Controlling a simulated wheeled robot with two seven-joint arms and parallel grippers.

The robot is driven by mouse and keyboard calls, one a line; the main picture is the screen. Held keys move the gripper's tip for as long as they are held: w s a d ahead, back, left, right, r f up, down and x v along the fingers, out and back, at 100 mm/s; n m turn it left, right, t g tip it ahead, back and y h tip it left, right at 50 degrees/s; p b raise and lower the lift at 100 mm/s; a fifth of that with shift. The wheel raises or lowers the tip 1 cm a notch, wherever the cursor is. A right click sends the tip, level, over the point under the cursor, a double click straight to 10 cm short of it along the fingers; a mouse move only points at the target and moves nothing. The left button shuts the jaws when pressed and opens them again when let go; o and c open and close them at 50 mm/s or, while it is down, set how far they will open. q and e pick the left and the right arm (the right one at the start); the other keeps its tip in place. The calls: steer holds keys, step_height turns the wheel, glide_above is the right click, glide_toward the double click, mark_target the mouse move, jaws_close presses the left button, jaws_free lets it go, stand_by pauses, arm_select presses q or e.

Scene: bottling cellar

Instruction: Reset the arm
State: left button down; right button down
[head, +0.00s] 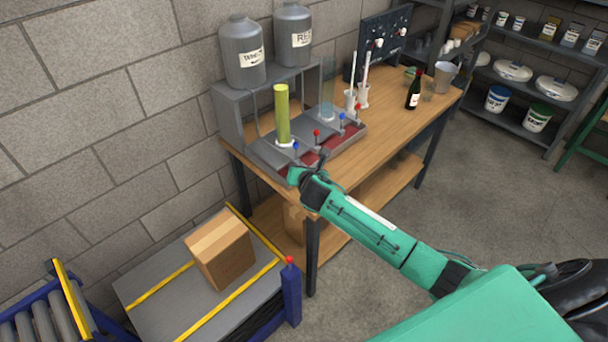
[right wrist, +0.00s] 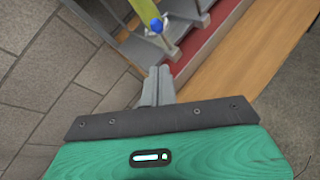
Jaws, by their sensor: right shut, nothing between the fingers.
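My green right arm reaches in from the lower right in the head view, and its gripper (head: 321,158) is over the front edge of the filling station (head: 268,158) on the wooden bench (head: 405,122). In the right wrist view the two grey fingers (right wrist: 157,80) are together with nothing between them. Beyond the fingertips there is a blue-knobbed lever (right wrist: 156,24) beside a yellow-green cylinder (right wrist: 143,8), apart from the fingers. The cylinder also shows upright in the head view (head: 282,112). My left gripper is in neither view.
Levers with red (head: 317,132) and blue knobs stand close to the gripper. Two grey jugs (head: 242,52) sit on the station's top. A dark bottle (head: 414,91) stands farther right on the bench. A cardboard box (head: 220,248) lies on a platform below left. Open floor lies right.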

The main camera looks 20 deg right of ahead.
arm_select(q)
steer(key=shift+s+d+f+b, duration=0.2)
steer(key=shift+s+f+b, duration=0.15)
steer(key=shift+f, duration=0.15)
arm_select(e)
steer(key=shift+v, duration=2.5)
